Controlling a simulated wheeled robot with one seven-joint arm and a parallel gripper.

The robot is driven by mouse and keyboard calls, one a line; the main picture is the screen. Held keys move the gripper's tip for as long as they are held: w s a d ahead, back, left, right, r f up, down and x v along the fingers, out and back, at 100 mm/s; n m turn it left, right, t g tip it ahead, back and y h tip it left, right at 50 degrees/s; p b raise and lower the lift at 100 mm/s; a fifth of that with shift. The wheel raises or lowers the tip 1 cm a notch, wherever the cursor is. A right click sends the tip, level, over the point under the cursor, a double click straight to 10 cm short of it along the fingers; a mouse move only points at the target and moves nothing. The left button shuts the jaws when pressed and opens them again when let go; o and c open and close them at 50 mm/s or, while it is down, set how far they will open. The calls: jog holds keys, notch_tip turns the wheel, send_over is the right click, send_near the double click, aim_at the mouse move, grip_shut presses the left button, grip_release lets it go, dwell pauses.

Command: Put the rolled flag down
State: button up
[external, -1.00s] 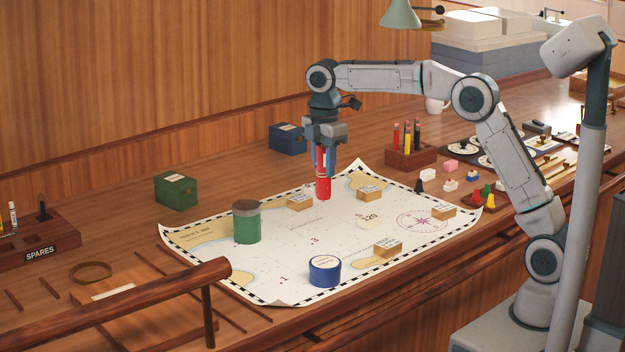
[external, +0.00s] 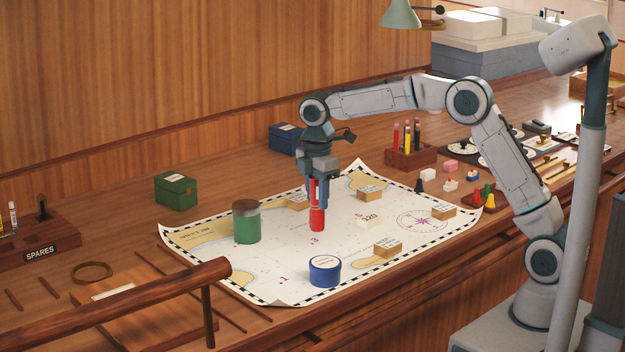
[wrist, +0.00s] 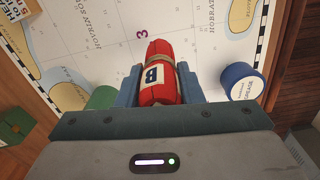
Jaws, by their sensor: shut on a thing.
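The rolled flag (external: 317,220) is a red upright roll. In the wrist view the flag (wrist: 158,72) shows a tan tie and a white patch with a dark letter B. My gripper (external: 317,190) is shut on it, with a blue finger on each side; the gripper also shows in the wrist view (wrist: 158,85). The flag's lower end is at or just above the chart (external: 290,255), close to the printed 3. I cannot tell whether it touches the chart.
A green cylinder (external: 246,226) stands left of the flag and a blue round tin (external: 325,271) in front. Small wooden blocks (external: 388,247) lie on the chart to the right, with one (external: 297,202) behind. Bare chart lies between them. A wooden rail (external: 130,297) crosses the front left.

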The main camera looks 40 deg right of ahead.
aim_at(317, 211)
jog(key=shift+f+p, duration=0.3)
jog(key=shift+f, duration=1.8)
jog(key=shift+a, duration=0.1)
jog(key=shift+f, duration=0.2)
jog(key=o, duration=1)
jog(key=shift+r, duration=0.15)
notch_tip(317, 211, up, 12)
jog(key=shift+f, duration=0.1)
jog(key=shift+r, duration=0.25)
